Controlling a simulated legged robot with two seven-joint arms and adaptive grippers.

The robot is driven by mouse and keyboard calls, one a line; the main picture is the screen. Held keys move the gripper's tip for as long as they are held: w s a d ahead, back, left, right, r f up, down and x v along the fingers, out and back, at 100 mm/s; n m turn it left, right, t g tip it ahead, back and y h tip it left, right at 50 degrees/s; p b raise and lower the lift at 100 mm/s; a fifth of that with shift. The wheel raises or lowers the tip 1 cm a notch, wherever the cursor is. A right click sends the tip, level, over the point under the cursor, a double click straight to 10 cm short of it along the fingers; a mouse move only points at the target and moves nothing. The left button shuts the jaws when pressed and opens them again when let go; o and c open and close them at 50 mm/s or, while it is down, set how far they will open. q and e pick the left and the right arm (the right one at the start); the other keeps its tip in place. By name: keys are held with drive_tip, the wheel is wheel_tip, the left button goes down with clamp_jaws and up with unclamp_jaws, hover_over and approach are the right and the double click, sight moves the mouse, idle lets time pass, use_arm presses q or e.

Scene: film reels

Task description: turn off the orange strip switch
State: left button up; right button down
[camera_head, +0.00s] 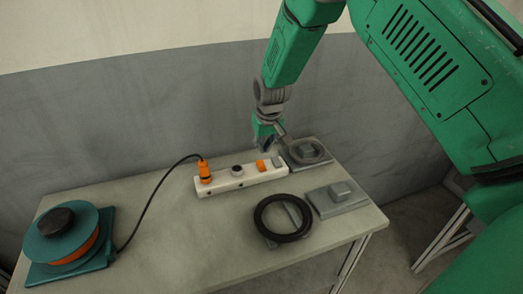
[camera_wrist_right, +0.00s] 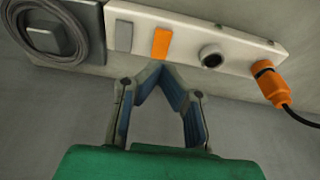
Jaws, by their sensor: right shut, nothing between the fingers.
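The white power strip (camera_head: 240,178) lies on the table and also shows in the wrist view (camera_wrist_right: 236,62). Its orange switch (camera_head: 261,166) is near the right end in the head view, and in the wrist view it shows (camera_wrist_right: 161,43) between a grey switch (camera_wrist_right: 124,36) and a round dark socket (camera_wrist_right: 211,55). My right gripper (camera_head: 268,142) is above and behind the strip's right end. In the wrist view its fingertips (camera_wrist_right: 156,68) meet, empty, just below the orange switch. I cannot tell whether they touch it. My left gripper is out of view.
An orange plug (camera_head: 204,171) with a black cable sits at the strip's left end. A teal reel (camera_head: 88,238) is at the left. A black ring (camera_head: 262,222) and two grey square pieces (camera_head: 340,204) (camera_head: 318,164) lie at the right. The table's middle is clear.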

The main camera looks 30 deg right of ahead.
drive_tip(key=s+a+r, duration=0.1)
drive_tip(key=s+r, duration=0.2)
drive_tip(key=r, duration=0.2)
drive_tip(key=shift+s+r, duration=0.25)
drive_tip(key=shift+s, duration=0.1)
